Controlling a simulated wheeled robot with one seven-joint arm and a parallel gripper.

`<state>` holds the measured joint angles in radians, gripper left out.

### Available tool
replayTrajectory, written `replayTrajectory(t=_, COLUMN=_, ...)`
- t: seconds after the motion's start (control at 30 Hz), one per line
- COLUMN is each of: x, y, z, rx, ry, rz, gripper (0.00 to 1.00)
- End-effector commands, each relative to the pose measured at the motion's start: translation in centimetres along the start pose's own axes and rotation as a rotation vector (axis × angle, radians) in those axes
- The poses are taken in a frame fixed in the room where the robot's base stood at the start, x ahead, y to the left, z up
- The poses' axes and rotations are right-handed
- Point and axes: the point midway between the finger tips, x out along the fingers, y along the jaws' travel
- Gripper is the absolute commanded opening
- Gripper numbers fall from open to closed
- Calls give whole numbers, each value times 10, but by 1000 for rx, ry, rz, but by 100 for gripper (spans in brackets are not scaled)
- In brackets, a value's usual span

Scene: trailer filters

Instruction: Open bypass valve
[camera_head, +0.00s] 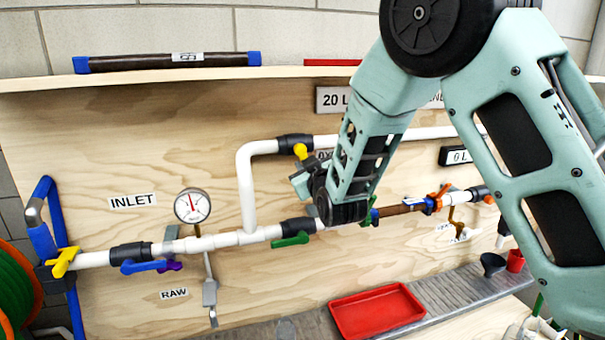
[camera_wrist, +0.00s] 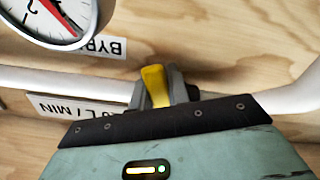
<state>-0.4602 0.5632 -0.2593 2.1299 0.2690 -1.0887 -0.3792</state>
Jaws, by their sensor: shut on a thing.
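The bypass valve, a dark body (camera_head: 294,142) with a yellow handle (camera_head: 300,151), sits on the upper white pipe loop above the main line. The handle also shows in the wrist view (camera_wrist: 154,85), between my grey fingers. My gripper (camera_head: 302,174) is at the handle and shut on it. The gripper also shows at the centre of the wrist view (camera_wrist: 160,76). My arm comes in from the upper right and hides part of the loop. The valve body is largely hidden in the wrist view.
The pressure gauge (camera_head: 192,206), blue inlet handle (camera_head: 146,266) and green valve handle (camera_head: 290,240) lie along the main pipe. A brown filter section (camera_head: 402,209) is to the right. A red tray (camera_head: 377,311) sits below. A dark tube (camera_head: 168,62) lies on the top ledge.

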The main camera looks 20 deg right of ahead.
Motion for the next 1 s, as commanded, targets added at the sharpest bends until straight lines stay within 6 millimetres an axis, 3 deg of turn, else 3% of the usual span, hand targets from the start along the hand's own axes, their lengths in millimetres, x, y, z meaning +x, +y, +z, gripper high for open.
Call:
replayTrajectory(t=0.3, x=0, y=5, z=0, rx=-119, ry=1, rz=-1, gripper=0)
replayTrajectory(t=0.77, x=0, y=6, z=-1, rx=-137, ry=1, rz=-1, gripper=0)
replayTrajectory(t=0.8, x=0, y=6, z=-1, rx=-136, ry=1, rz=-1, gripper=20)
replayTrajectory(t=0.87, x=0, y=6, z=-1, rx=-136, ry=1, rz=-1, gripper=37)
replayTrajectory(t=1.0, x=0, y=6, z=-1, rx=-136, ry=1, rz=-1, gripper=39)
